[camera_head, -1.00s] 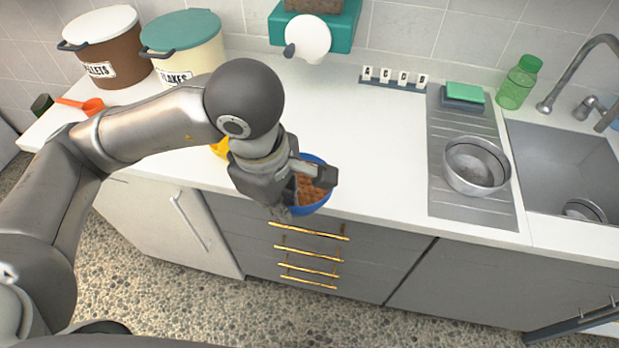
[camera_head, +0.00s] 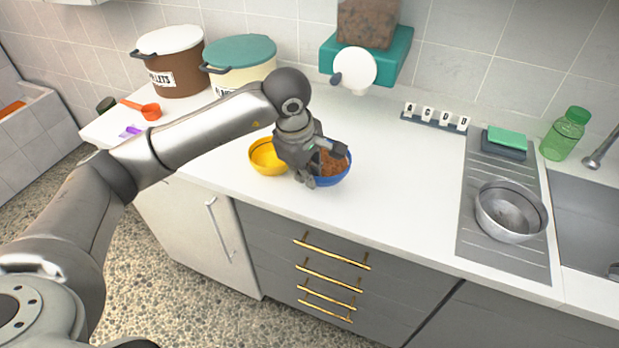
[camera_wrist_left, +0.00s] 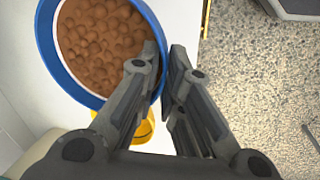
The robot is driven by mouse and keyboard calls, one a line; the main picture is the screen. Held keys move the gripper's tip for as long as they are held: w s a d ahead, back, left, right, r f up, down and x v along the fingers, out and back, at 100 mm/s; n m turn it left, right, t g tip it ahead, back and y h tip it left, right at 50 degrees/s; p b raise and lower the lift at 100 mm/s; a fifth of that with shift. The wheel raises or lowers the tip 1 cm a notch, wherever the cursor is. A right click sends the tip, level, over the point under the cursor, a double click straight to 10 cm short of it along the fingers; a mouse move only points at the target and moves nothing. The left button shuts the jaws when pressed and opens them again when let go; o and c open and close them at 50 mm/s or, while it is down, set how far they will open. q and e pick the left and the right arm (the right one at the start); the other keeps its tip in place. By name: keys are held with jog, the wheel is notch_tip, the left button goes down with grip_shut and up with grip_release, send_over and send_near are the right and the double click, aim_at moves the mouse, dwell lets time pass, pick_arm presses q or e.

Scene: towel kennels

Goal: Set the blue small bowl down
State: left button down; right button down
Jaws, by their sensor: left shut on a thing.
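The blue small bowl (camera_head: 334,179) is filled with brown pellets and is at the counter's front part, right of the yellow bowl. It also shows in the left wrist view (camera_wrist_left: 84,86), where its rim lies between the fingers. My left gripper (camera_head: 323,165) is shut on the bowl's rim; it also shows in the left wrist view (camera_wrist_left: 160,72). The bowl looks level. I cannot tell whether its base touches the counter. My right gripper is not in view.
A yellow bowl (camera_head: 264,158) stands close left of the blue one. The white counter (camera_head: 400,195) is clear to the right, up to the metal drainboard with a steel bowl (camera_head: 510,212). An orange scoop (camera_head: 148,110) and lidded tubs stand at the back left.

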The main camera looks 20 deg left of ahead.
aim_at(323, 165)
pick_arm(q)
jog(key=w+f, duration=0.2)
jog(key=shift+w+a+f, duration=0.15)
jog(key=shift+a+f, duration=0.15)
jog(key=shift+f, duration=0.05)
jog(key=x, duration=0.2)
jog(key=p+x, duration=0.1)
jog(key=shift+s+a+f, duration=0.15)
jog(key=shift+s+f, duration=0.05)
jog(key=shift+s, duration=0.05)
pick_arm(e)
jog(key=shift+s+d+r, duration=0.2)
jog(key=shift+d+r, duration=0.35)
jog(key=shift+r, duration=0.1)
pick_arm(q)
jog(key=shift+f, duration=0.15)
jog(key=c, duration=1.6)
grip_release()
jog(key=shift+o, duration=0.2)
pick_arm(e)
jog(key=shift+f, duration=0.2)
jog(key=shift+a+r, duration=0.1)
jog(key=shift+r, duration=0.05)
